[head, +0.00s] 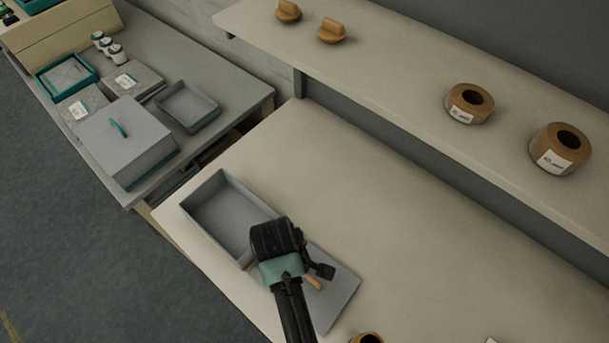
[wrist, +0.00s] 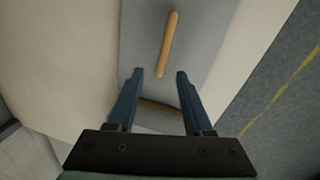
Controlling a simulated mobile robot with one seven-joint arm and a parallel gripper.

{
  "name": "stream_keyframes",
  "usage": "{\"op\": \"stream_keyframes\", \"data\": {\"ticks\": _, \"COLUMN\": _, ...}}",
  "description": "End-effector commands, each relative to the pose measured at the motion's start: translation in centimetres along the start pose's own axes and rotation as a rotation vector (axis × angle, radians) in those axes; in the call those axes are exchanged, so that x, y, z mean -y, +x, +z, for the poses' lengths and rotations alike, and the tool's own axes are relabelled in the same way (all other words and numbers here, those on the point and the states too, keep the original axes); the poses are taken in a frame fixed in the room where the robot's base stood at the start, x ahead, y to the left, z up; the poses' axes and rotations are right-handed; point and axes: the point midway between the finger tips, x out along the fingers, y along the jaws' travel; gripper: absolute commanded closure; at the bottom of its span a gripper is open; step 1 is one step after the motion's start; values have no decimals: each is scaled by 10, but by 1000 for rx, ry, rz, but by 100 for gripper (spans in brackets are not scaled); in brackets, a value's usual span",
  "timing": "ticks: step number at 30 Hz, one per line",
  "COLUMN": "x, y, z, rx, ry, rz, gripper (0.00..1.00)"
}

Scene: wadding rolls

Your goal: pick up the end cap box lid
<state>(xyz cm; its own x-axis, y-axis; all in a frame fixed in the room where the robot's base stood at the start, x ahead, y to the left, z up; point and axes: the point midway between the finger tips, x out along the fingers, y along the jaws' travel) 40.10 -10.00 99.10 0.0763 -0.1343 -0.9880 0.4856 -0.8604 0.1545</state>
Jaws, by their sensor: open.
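The grey end cap box lid (head: 343,292) lies flat on the pale bench, against the right end of an open grey box (head: 205,188). It has a wooden bar handle (head: 313,283). My gripper (head: 321,270) is over the lid and hides part of it and of the box's near end. In the wrist view, the lid's grey top (wrist: 205,32) fills the middle, and the handle (wrist: 168,45) stands just beyond my open fingertips (wrist: 160,74). A second wooden piece (wrist: 160,106) shows lower between the fingers; I cannot tell what it belongs to. The fingers hold nothing.
A shelf (head: 400,100) behind carries brown rolls (head: 561,149) and wooden knobs (head: 332,31). A grey side table (head: 190,50) at upper left holds a closed box (head: 125,140) and trays (head: 187,106). A brown roll (head: 367,338) stands at the bottom edge. The bench right of the lid is mostly clear.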

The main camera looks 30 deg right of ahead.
Motion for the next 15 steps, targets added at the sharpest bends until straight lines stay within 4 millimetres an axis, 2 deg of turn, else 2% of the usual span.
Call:
{"op": "stream_keyframes", "data": {"ticks": 7, "x": 2, "y": 27, "z": -3, "rx": 1, "ry": 0, "rz": 0, "gripper": 49}}
{"op": "stream_keyframes", "data": {"ticks": 15, "x": 2, "y": 33, "z": -3, "rx": -1, "ry": 0, "rz": 1, "gripper": 49}}
